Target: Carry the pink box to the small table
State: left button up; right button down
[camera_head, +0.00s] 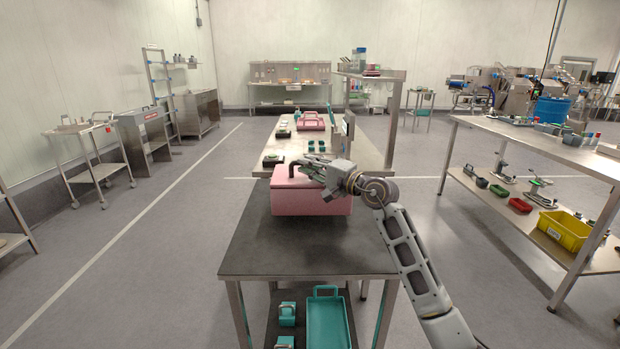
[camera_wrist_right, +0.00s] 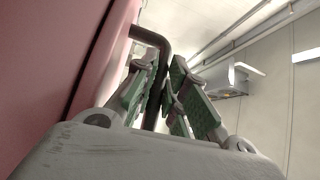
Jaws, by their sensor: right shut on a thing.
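The pink box (camera_head: 312,197) is in the middle of the head view, over the far part of the small dark-topped table (camera_head: 300,255). I cannot tell whether it rests on the top or hangs just above it. Its dark bent handle (camera_wrist_right: 150,38) shows in the right wrist view, with the pink wall (camera_wrist_right: 50,70) at the left. My right gripper (camera_head: 314,166) reaches in from the right over the box. Its green-padded fingers (camera_wrist_right: 168,88) are closed around the handle. My left gripper is not in view.
Behind it is a longer light table (camera_head: 345,140) with another pink box (camera_head: 311,122) and small dark and teal items. A teal tray (camera_head: 326,318) is on the dark table's lower shelf. A steel bench (camera_head: 560,155) stands at the right.

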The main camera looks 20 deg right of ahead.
aim_at(310, 179)
notch_tip(310, 179, down, 2)
jog(key=shift+f, duration=0.1)
jog(key=shift+f+b, duration=0.35)
jog(key=shift+f, duration=0.3)
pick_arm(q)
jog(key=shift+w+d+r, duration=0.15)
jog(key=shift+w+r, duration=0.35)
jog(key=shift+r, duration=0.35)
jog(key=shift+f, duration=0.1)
pick_arm(e)
jog(key=shift+f, duration=0.1)
jog(key=c, duration=1.8)
grip_release()
jog(key=shift+f, duration=0.1)
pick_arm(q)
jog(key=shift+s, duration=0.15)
pick_arm(e)
jog(key=o, duration=0.3)
jog(key=shift+o, duration=0.2)
